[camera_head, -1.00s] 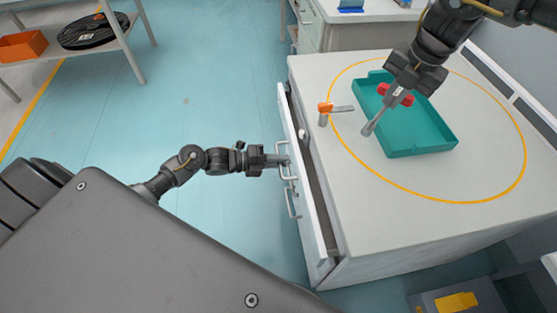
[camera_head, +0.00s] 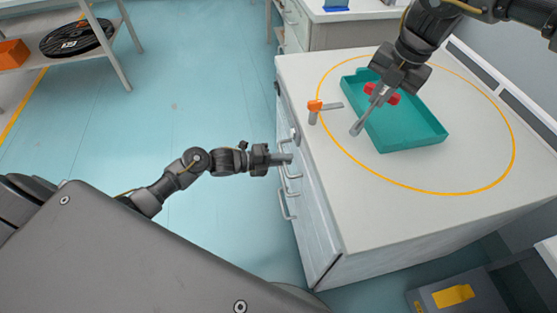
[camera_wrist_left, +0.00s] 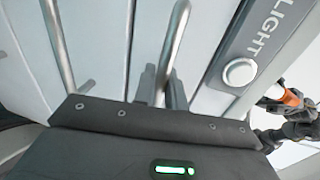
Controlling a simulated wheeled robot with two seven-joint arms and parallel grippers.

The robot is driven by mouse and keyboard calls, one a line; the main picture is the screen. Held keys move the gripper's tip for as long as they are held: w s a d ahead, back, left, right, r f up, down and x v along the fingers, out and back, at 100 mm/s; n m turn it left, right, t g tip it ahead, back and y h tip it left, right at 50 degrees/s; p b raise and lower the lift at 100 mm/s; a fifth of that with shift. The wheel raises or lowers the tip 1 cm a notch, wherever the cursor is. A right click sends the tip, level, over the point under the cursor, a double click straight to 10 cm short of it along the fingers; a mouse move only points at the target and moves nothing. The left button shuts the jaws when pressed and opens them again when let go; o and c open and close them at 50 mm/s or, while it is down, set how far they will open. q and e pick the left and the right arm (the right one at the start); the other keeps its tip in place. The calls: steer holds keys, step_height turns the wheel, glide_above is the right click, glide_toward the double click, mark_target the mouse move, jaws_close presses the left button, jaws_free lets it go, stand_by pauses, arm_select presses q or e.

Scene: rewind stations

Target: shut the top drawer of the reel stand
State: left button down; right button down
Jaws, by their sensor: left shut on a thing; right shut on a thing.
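The reel stand (camera_head: 440,225) is a white cabinet with a yellow ring on its top. Its top drawer front (camera_head: 318,215) now sits about flush with the cabinet's side; no open gap shows in the head view. My left gripper (camera_head: 284,159) is shut on the drawer's metal handle, and in the left wrist view its fingers (camera_wrist_left: 160,88) close around a handle bar (camera_wrist_left: 176,45). My right gripper (camera_head: 381,92) is shut on a tool with a grey shaft (camera_head: 362,122) and red parts, held over the teal tray. The drawer's inside is hidden.
The teal tray (camera_head: 425,137) lies inside the yellow ring. An orange-and-grey clamp-like piece (camera_head: 315,107) is at the stand's left edge. Another cabinet (camera_head: 330,33) stands behind. A shelf (camera_head: 100,52) with a black reel is far left. The blue floor left of the stand is clear.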

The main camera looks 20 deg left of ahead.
arm_select(q)
steer(key=c, duration=1.8)
jaws_free()
steer(key=shift+d, duration=0.15)
arm_select(e)
steer(key=shift+d, duration=0.1)
arm_select(q)
steer(key=shift+o, duration=1.2)
steer(key=shift+w, duration=0.15)
arm_select(e)
steer(key=shift+w+d+f, duration=0.1)
steer(key=shift+w, duration=0.05)
arm_select(q)
steer(key=shift+s+a, duration=0.2)
steer(key=shift+a, duration=0.1)
steer(key=v, duration=1.1)
steer(key=shift+a, duration=0.2)
steer(key=shift+s+r, duration=0.1)
steer(key=shift+s, duration=0.05)
